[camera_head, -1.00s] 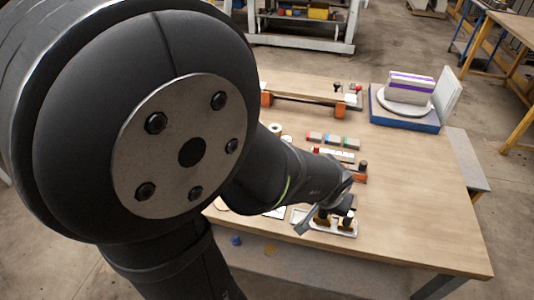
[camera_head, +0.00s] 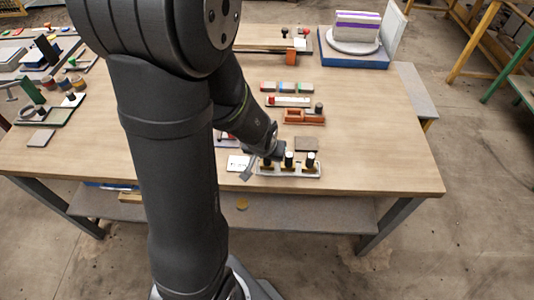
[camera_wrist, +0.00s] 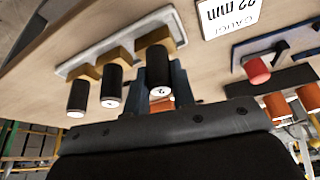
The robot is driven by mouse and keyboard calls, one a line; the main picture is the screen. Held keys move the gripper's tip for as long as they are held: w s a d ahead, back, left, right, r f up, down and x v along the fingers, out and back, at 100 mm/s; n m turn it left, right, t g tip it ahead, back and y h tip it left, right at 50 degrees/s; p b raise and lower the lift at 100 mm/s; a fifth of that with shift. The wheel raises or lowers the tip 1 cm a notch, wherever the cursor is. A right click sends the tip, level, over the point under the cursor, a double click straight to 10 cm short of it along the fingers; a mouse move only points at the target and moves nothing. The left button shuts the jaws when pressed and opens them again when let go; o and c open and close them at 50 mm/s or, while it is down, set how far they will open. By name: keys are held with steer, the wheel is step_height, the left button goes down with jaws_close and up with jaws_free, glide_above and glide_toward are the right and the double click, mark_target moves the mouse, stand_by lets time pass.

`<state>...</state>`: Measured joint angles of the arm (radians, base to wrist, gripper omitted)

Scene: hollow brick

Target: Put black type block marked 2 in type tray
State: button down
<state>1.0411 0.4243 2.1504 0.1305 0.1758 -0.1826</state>
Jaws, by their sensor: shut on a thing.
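Three black cylindrical blocks with white ends stand in a row at a pale rack with gold-brown holders (camera_wrist: 88,70), near the table's front edge. The block at the right end in the wrist view (camera_wrist: 158,64) has a small dark mark on its white end that looks like a 2. My gripper (camera_wrist: 159,82) is shut on this block, one finger on each side. The block is still at its holder; I cannot tell whether it is raised. In the head view my gripper (camera_head: 264,152) is at the rack's left end and partly hides that block. I cannot tell which thing is the type tray.
Two other black blocks (camera_head: 288,159) (camera_head: 310,160) stand close to the right of my gripper. A white card (camera_head: 238,162) lies left of the rack. A dark square plate (camera_head: 306,143) and an orange tray (camera_head: 303,116) lie behind it.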

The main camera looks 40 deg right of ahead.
steer(key=shift+f, duration=0.2)
steer(key=c, duration=1.2)
jaws_free()
steer(key=shift+r, duration=0.1)
steer(key=shift+r, duration=0.2)
steer(key=v, duration=1.2)
steer(key=shift+f, duration=0.2)
steer(key=shift+x, duration=6.05)
